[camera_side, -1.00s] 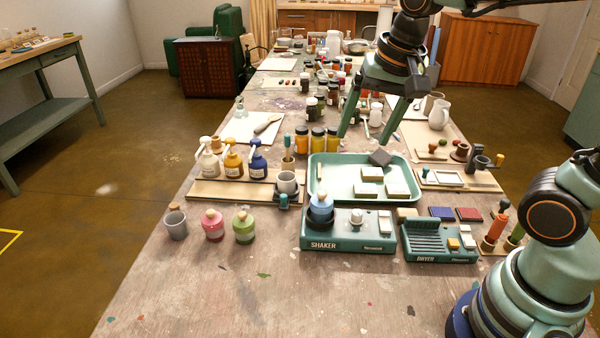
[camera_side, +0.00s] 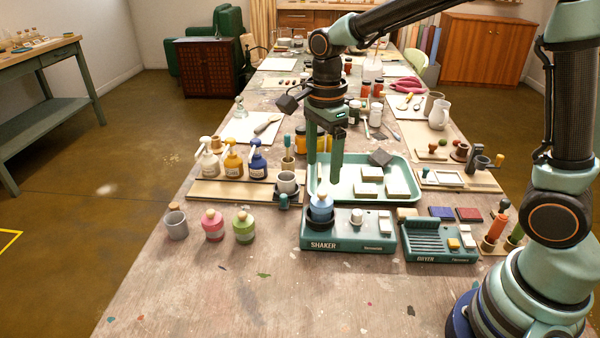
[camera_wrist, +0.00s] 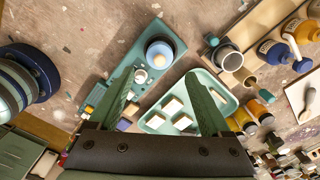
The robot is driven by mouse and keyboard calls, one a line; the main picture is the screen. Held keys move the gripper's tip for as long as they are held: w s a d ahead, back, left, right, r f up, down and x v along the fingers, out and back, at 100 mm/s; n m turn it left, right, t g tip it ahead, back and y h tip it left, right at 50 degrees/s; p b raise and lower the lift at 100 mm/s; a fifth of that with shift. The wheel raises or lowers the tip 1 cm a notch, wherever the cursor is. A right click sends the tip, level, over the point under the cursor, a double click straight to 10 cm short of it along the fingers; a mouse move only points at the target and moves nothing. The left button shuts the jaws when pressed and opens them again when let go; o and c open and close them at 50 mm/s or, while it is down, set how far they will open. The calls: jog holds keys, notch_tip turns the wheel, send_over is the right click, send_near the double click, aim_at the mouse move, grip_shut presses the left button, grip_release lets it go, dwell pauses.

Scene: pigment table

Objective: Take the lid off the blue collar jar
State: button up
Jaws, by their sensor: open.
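The blue collar jar (camera_side: 321,207) stands upright in the dark round holder at the left of the shaker (camera_side: 347,242). A pale wooden knob tops its lid (camera_side: 321,197), which sits on the jar. In the wrist view the jar (camera_wrist: 160,53) shows from above, just beyond the fingertips. My gripper (camera_side: 324,180) is open and empty, with its two green fingers pointing down above and behind the jar, over the tray's left end. The fingers (camera_wrist: 160,75) spread apart in the wrist view and do not touch the jar.
A green tray (camera_side: 318,183) with pale blocks lies behind the shaker. A dryer (camera_side: 438,243) stands to the right. Pink (camera_side: 213,227) and green (camera_side: 244,229) jars stand to the left, with pump bottles (camera_side: 233,160) behind. The table front is clear.

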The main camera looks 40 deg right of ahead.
aim_at(322, 192)
jog(key=shift+f, duration=3.5)
jog(key=shift+c, duration=0.4)
